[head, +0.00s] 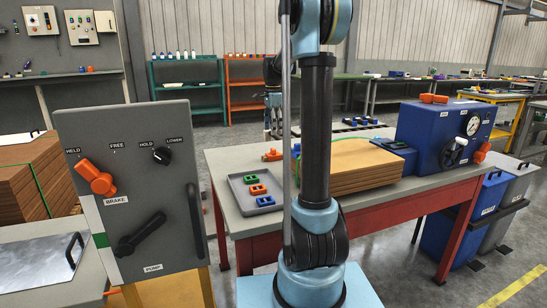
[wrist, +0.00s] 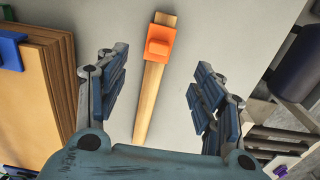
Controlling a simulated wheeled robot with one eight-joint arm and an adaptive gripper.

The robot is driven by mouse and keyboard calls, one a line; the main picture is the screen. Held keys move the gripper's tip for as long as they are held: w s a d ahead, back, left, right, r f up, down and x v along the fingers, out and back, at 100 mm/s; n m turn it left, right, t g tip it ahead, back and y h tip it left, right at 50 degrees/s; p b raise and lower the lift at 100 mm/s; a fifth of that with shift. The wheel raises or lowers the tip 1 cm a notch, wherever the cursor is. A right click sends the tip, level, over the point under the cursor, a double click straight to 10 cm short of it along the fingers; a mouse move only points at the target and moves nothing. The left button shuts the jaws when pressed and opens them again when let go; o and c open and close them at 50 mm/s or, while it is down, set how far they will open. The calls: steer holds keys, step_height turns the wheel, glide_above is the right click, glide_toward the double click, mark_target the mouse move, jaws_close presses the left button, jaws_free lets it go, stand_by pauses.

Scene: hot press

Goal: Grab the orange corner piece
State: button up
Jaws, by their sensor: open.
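The orange corner piece (wrist: 159,42) sits over the far end of a narrow wooden strip (wrist: 150,100) on a pale grey tabletop in the wrist view. A raised block stands on its top. My gripper (wrist: 155,68) is open and empty. Its two blue-padded fingers are on either side of the strip, apart from it, and the piece is ahead, roughly between their lines. In the head view an orange item (head: 271,155) on the table left of the board stack looks like the same piece.
A stack of brown boards (wrist: 38,95) with a blue piece (wrist: 10,50) on it is left of my gripper. In the head view a grey tray (head: 238,183) holds small coloured parts, and a blue machine (head: 438,130) stands at the table's right. Tabletop around the strip is clear.

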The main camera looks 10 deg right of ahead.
mark_target(273, 149)
step_height(273, 149, down, 11)
steer(key=shift+r, duration=0.15)
stand_by(0.4)
steer(key=c, duration=1)
